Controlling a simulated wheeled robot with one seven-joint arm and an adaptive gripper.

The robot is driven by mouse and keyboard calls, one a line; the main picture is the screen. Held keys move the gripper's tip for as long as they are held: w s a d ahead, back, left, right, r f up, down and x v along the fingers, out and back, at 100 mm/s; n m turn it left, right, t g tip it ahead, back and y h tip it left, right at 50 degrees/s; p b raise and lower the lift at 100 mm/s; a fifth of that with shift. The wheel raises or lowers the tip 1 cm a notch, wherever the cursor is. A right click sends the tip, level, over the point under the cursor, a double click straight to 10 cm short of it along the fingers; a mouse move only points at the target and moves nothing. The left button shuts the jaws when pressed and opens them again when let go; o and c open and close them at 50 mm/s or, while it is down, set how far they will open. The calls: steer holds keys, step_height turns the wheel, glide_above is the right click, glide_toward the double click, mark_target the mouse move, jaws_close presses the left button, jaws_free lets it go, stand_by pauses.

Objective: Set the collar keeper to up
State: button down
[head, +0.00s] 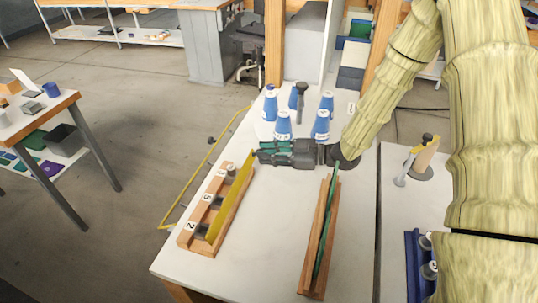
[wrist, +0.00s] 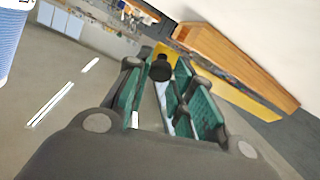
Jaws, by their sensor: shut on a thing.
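My gripper (head: 262,154) is low over the white table, pointing left, with its fingertips by the far end of the yellow strip (head: 232,200). In the wrist view its green-padded fingers (wrist: 160,92) are closed around a small part with a black round end (wrist: 160,68) and a pale stem; the fingers partly hide it. I cannot tell whether this part is the collar keeper, or its setting. A tan upright piece with a black knob (head: 427,138) and a yellow lever (head: 406,166) stands on the right-hand table, apart from my gripper.
A numbered wooden rack (head: 188,238) stands along the table's left edge. Another wooden rack (head: 312,265) holds a green strip in front of my gripper. Several blue cones (head: 321,126) stand close behind it. The white table between the racks (head: 265,225) is clear.

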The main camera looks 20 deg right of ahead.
stand_by(0.3)
steer(key=c, duration=1.2)
jaws_free()
steer(key=shift+s, duration=0.1)
steer(key=v, duration=1.2)
